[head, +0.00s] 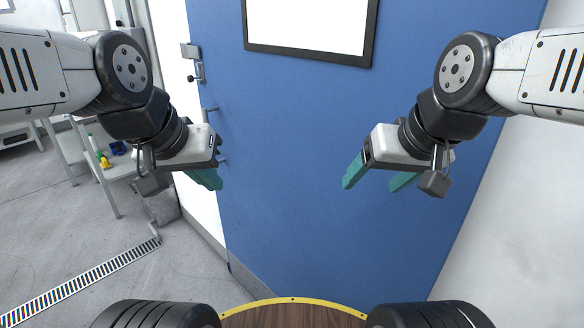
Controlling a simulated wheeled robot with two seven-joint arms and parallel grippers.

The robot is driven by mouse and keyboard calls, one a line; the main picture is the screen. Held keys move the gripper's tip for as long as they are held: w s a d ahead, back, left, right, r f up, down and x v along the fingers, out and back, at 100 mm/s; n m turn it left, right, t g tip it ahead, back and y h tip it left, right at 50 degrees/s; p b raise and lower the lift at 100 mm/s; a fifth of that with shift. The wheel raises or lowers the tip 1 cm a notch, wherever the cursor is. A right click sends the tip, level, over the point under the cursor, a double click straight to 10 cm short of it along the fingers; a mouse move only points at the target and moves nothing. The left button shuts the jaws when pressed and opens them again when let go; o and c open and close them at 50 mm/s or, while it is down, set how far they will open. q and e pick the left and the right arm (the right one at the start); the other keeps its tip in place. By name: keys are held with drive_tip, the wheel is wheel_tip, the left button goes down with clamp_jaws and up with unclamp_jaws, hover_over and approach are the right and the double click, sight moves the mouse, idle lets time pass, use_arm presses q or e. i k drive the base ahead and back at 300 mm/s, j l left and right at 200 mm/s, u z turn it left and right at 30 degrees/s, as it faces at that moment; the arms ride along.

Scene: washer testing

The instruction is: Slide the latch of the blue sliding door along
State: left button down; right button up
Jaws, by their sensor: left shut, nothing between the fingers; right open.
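The blue sliding door (290,210) fills the middle of the head view, with a black-framed white panel (310,25) on its upper part. A small metal latch (198,73) shows at the door's left edge, above my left gripper. My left gripper (208,182) is shut and empty, in front of the door's left edge and below the latch. My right gripper (376,184) is open and empty, in front of the right half of the door. I cannot tell its exact gap to the door.
A white wall (530,200) bounds the door on the right. On the left, a grey floor with a drain grate (85,283) is open. A side table (125,165) there holds several small bottles (103,160). A round wooden top with a yellow rim (292,299) shows at the bottom.

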sight(190, 78)
drive_tip(key=i+j, duration=0.15)
drive_tip(key=j, duration=0.3)
drive_tip(key=i+j+z, duration=0.1)
drive_tip(key=j, duration=0.4)
drive_tip(key=i+j, duration=0.2)
drive_tip(key=j, duration=0.25)
drive_tip(key=i+j+z, duration=0.1)
drive_tip(key=j, duration=0.4)
drive_tip(key=i+j, duration=0.15)
drive_tip(key=j, duration=0.3)
drive_tip(key=z, duration=0.05)
